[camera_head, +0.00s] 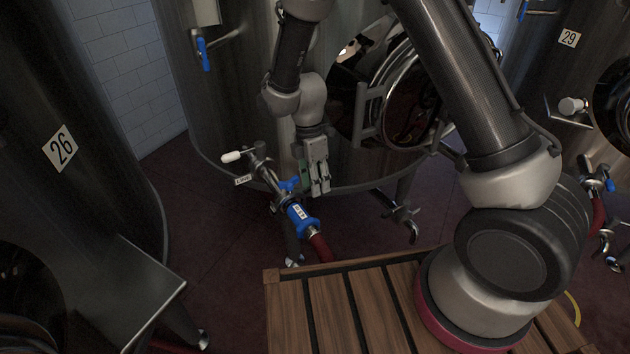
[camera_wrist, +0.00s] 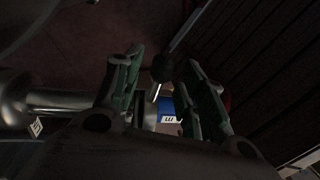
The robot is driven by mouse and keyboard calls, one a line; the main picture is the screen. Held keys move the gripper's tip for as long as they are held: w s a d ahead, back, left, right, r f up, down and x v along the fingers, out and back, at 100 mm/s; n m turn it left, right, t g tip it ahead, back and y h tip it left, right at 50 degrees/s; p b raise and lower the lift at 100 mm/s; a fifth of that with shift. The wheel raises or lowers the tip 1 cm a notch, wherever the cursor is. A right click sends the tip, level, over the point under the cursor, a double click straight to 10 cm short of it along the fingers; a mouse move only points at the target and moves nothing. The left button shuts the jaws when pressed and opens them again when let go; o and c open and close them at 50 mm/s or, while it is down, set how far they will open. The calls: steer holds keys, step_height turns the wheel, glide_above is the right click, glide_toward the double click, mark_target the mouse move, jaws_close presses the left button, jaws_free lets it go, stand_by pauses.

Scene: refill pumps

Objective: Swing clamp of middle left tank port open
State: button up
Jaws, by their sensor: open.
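The middle tank's port (camera_head: 264,172) is a metal pipe angled down, with a white-handled valve (camera_head: 235,156) and a small tag. A blue wing-shaped clamp part (camera_head: 289,185) sits on it, above a blue hose coupling (camera_head: 299,215) with a white label. My gripper (camera_head: 318,190) is open, pointing down just right of the clamp, apparently holding nothing. In the wrist view my open fingers (camera_wrist: 160,72) flank a dark round knob on a metal stem (camera_wrist: 162,69). The blue labelled coupling (camera_wrist: 167,108) shows behind them. Whether the fingers touch anything, I cannot tell.
A red hose (camera_head: 321,248) runs from the coupling towards the wooden slatted deck (camera_head: 330,310). The tank's round door (camera_head: 400,95) and another outlet (camera_head: 403,217) are to the right. Tank 26 (camera_head: 75,185) stands left. Dark floor (camera_head: 225,265) is free between.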

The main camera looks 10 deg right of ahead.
jaws_close()
steer(key=shift+r, duration=0.1)
